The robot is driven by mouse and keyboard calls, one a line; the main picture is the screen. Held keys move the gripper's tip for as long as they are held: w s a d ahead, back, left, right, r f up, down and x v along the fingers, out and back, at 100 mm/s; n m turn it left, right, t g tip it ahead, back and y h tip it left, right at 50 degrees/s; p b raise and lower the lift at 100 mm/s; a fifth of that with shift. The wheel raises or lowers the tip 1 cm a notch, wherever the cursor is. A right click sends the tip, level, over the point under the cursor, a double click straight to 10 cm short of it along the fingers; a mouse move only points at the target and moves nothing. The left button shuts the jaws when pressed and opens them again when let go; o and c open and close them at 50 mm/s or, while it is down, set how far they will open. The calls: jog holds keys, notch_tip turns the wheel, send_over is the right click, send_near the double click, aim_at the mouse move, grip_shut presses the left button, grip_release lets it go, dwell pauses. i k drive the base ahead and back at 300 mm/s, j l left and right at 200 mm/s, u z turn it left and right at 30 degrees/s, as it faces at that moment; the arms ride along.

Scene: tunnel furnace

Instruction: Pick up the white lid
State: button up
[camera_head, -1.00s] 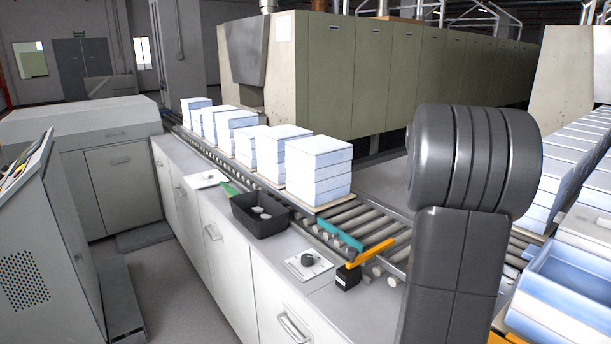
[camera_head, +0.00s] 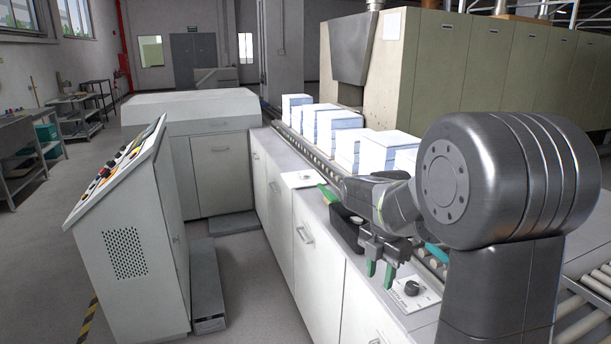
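I cannot pick out one thing that is plainly the white lid. White rectangular stacks (camera_head: 337,124) stand in a row on the roller conveyor, and the pieces on top may be lids. The nearest stack (camera_head: 405,160) is partly hidden behind my arm. My gripper (camera_head: 380,272) hangs over the counter, with its green-tipped fingers pointing down. The fingers are apart with nothing between them. The gripper is in front of the black bin and close to a white plate with a black knob (camera_head: 412,288). It is well away from the stacks in the picture.
A black bin (camera_head: 345,228) and a green-handled tool (camera_head: 328,194) are on the counter (camera_head: 309,208). A white plate (camera_head: 301,179) lies farther back. A control console (camera_head: 125,225) stands at the left. Floor between console and counter is mostly free.

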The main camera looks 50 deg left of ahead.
aim_at(308, 178)
jog(key=i+j+z, duration=0.15)
jog(key=j, duration=0.85)
jog(key=i+j+z, duration=0.1)
jog(key=i+j, duration=0.2)
jog(key=j, duration=0.7)
jog(key=i+j+z, duration=0.15)
jog(key=j, duration=0.85)
jog(key=i+j+z, duration=0.1)
jog(key=j, duration=0.9)
jog(key=j+z, duration=0.15)
jog(key=j, duration=0.9)
jog(key=i, duration=0.05)
